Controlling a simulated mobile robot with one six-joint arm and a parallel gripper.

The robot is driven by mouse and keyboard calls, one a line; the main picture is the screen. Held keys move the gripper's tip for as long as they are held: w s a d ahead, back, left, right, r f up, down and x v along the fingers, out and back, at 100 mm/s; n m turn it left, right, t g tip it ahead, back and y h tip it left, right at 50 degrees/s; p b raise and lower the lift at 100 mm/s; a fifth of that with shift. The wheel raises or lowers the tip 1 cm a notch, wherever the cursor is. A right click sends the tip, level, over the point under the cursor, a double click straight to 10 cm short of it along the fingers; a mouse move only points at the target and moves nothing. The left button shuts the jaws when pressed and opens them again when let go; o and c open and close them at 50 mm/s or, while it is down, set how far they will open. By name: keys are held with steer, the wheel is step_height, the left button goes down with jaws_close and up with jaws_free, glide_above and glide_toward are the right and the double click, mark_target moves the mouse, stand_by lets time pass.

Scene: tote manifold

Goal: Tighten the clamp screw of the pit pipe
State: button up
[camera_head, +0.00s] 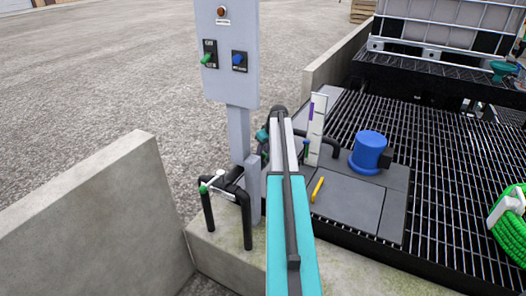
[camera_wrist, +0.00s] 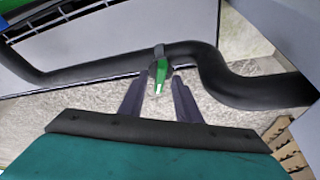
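In the wrist view, a black bent pipe (camera_wrist: 95,63) runs across the picture, with a dark clamp band (camera_wrist: 159,51) around it. The clamp's green screw handle (camera_wrist: 161,70) points down toward the camera and has a pale end. My gripper (camera_wrist: 160,80) is open, with one dark finger on each side of the handle and visible gaps between. Whether the fingertips reach around the handle in depth is unclear. In the head view, my teal arm stretches away past the grey post; my fingers and the clamp screw are hidden there.
A grey control box (camera_head: 228,50) stands on a post left of my arm. Black pipework with a green handle (camera_head: 203,188) is below it. A white gauge board (camera_head: 315,128), a blue pump (camera_head: 370,152) and a yellow handle (camera_head: 318,189) stand right of my arm, near the grating (camera_head: 440,190).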

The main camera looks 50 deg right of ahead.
jaws_close()
steer(key=shift+m, duration=0.4)
steer(key=shift+a+r+m+h+p, duration=0.15)
steer(key=shift+m+h+p, duration=0.7)
steer(key=shift+m, duration=0.85)
steer(key=shift+w+m+g+h+p, duration=0.1)
steer(key=shift+m+g+h+p, duration=0.5)
steer(key=shift+m, duration=1.2)
jaws_free()
